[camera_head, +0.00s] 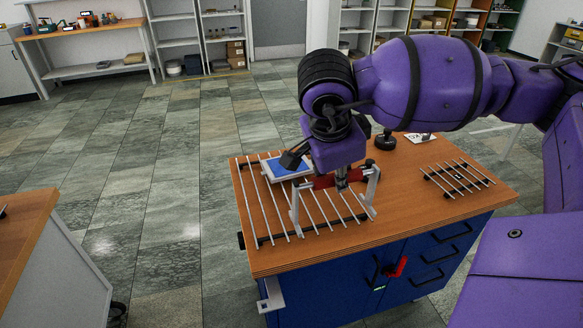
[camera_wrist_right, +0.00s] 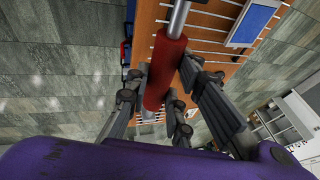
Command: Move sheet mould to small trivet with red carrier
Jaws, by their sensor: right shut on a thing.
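The sheet mould (camera_head: 287,167), a flat plate with a blue face and white rim, lies at the back left of the large barred trivet (camera_head: 262,212). It also shows in the right wrist view (camera_wrist_right: 250,22). My right gripper (camera_head: 342,180) is shut on the red handle of the carrier (camera_head: 324,182); the handle shows between the fingers (camera_wrist_right: 165,80). The carrier's grey end arms reach down over the front of the large trivet, apart from the mould. Whether they touch the bars is unclear. The small trivet (camera_head: 457,179) is empty at the right of the bench.
The wooden bench top (camera_head: 400,205) has free room between the trivets. A black knobbed object (camera_head: 386,140) and a white card (camera_head: 418,139) lie behind. A red lever (camera_head: 398,267) is on the blue cabinet front. Another table (camera_head: 22,235) stands at the left.

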